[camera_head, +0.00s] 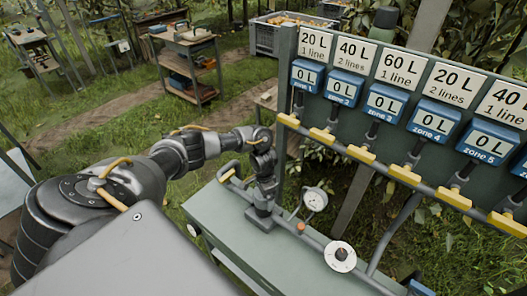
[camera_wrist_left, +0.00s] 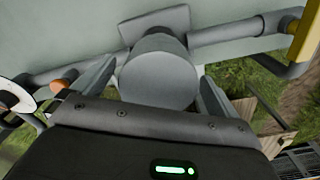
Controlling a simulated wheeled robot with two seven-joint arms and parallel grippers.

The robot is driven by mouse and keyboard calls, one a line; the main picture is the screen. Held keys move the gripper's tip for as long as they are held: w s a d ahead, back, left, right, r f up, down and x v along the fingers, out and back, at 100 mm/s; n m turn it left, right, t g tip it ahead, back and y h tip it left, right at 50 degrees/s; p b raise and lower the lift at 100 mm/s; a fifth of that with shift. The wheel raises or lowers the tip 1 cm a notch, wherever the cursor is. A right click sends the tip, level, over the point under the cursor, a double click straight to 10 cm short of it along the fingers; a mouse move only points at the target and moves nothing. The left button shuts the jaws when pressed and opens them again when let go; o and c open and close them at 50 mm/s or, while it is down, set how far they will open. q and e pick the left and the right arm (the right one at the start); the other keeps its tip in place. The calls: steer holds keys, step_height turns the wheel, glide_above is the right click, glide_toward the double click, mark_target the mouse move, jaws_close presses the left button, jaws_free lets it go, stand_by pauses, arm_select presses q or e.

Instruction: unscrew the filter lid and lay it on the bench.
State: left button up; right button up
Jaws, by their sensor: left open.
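The filter (camera_head: 262,212) stands on the pale green bench (camera_head: 228,232), in line with a grey pipe. In the left wrist view its round grey lid (camera_wrist_left: 158,80) faces the camera as a plain disc. My left gripper (camera_head: 264,182) reaches over the filter from the left and hides most of the lid in the head view. In the left wrist view its two dark fingers (camera_wrist_left: 152,88) stand apart, one on each side of the lid. The gripper is open, and I cannot tell whether a finger touches the lid. My right gripper is not in view.
On the bench pipe are a pressure gauge (camera_head: 314,199), an orange knob (camera_head: 301,227) and a white dial (camera_head: 341,257). A panel of blue meters (camera_head: 384,103) with yellow valve levers (camera_head: 361,154) rises behind at right. The bench top left of the pipe looks clear.

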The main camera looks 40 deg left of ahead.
arm_select(q)
steer(key=shift+w+r, duration=0.1)
steer(key=shift+r, duration=0.3)
step_height(320, 180, up, 9)
steer(key=shift+f, duration=0.15)
steer(key=shift+r, duration=0.6)
steer(key=shift+c, duration=0.4)
